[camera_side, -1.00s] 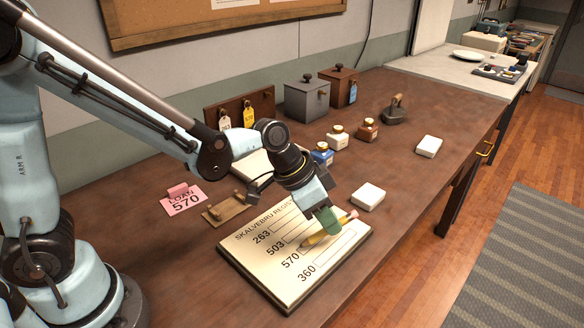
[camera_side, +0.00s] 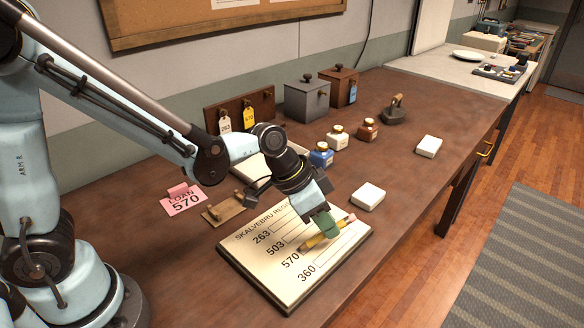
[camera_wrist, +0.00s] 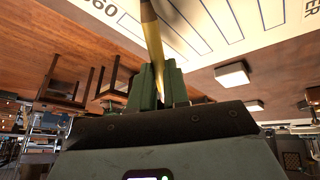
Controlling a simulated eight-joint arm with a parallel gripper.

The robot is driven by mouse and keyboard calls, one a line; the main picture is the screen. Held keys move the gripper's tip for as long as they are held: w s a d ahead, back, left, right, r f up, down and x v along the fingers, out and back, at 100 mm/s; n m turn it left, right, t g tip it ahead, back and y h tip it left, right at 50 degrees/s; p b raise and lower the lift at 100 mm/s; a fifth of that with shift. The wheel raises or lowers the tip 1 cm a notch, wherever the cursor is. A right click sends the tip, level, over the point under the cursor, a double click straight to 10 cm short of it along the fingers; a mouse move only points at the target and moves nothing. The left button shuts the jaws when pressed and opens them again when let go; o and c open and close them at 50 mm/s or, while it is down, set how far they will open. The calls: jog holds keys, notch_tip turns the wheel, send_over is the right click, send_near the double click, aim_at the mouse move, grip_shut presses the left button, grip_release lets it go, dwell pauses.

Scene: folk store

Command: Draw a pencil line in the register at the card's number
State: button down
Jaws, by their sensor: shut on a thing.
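A pink card (camera_side: 183,200) at the left of the desk reads LOAN 570. The register (camera_side: 270,270) lies flat at the front with rows 263, 503, 570 and 360, each with a box. My gripper (camera_side: 324,224), with green fingers, is shut on a yellow pencil (camera_side: 314,240) low over the register. The pencil slants, its tip down left by the left part of the 570 row and its pink end up right. In the wrist view the pencil (camera_wrist: 152,35) runs up from the fingers over the page. I cannot tell whether the tip touches paper or any line shows.
A white block (camera_side: 368,196) lies just behind the register and another (camera_side: 429,146) farther right. A small wooden stand (camera_side: 224,212) is left of the register. Ink bottles (camera_side: 338,138), lidded boxes (camera_side: 307,100) and a tag board (camera_side: 240,112) stand at the back.

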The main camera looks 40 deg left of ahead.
jog(key=shift+f, duration=0.35)
dwell(0.8)
jog(key=shift+w, duration=0.2)
jog(key=shift+w, duration=0.35)
jog(key=shift+w, duration=0.15)
jog(key=shift+w, duration=0.45)
jog(key=shift+w, duration=0.2)
jog(key=shift+w, duration=0.45)
jog(key=shift+w, duration=0.15)
jog(key=shift+w, duration=0.4)
